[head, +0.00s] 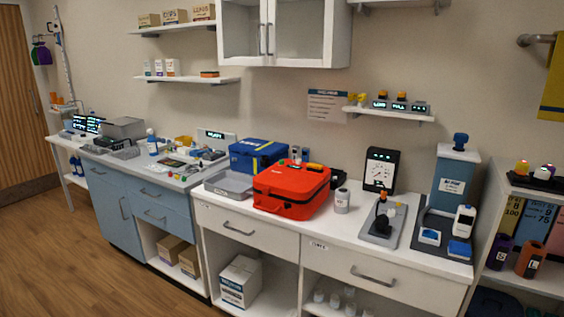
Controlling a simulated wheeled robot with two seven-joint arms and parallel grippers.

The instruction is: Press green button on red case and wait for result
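The red case (284,182) stands shut on the white counter, near the middle of the view. It has a handle on its front and small dark and light details on top. Neither of my grippers is in view.
A blue case (258,155) stands just behind left of the red case, with a grey tray (229,184) in front of it. A grey bottle (342,200) and a dark gauge device (381,170) stand to the right. Open wooden floor (75,250) lies at left.

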